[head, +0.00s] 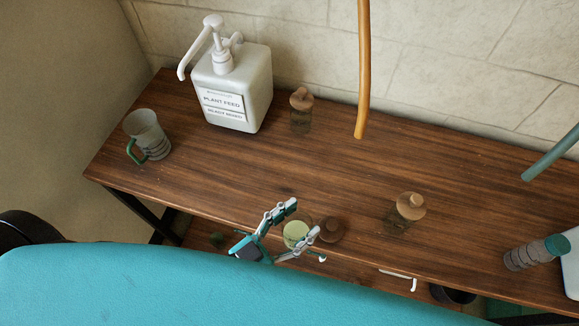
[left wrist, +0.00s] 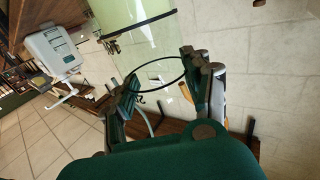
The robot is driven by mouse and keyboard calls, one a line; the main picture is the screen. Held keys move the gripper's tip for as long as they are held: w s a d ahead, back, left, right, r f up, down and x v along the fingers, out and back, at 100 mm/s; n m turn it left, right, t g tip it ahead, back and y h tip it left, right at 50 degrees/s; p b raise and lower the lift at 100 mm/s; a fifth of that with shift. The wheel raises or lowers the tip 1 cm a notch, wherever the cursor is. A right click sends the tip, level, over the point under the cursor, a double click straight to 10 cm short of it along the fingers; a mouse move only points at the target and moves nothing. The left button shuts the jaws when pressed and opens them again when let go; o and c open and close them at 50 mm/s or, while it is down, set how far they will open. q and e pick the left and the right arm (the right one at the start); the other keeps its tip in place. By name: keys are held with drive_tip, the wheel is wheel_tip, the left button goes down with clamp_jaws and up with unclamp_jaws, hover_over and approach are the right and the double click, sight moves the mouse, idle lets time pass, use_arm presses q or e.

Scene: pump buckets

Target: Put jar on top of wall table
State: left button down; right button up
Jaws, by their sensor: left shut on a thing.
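The wall table (head: 250,165) is a long dark wooden table against a stone wall. My left gripper (head: 292,231) is shut on a jar (head: 297,235), which shows as a pale greenish round between the fingers. In the head view they appear over the table's front edge; the height is hard to tell. In the left wrist view, the left gripper (left wrist: 165,85) has a clear glass shape with a dark round rim between its fingers. Two glass jars with cork lids stand on the table, one at the back (head: 301,112) and one towards the right (head: 405,212). My right gripper is not in view.
A white plant feed pump bottle (head: 232,90) and a grey mug with a green handle (head: 147,135) stand at the left. A dark brown round shape (head: 332,230) lies beside the gripper. A ribbed cylinder (head: 530,255) is at the right. The table's middle is clear.

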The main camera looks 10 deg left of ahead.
use_arm(q)
drive_tip(key=w+a+f+p, duration=0.1)
drive_tip(key=w+a+f, duration=0.1)
drive_tip(key=w, duration=0.4)
drive_tip(key=w+a+f, duration=0.2)
drive_tip(key=w+a, duration=0.2)
drive_tip(key=w, duration=0.2)
drive_tip(key=shift+a+f+p, duration=0.3)
drive_tip(key=shift+p, duration=0.1)
drive_tip(key=shift+f, duration=0.2)
drive_tip(key=c, duration=0.5)
unclamp_jaws()
drive_tip(key=shift+c, duration=0.2)
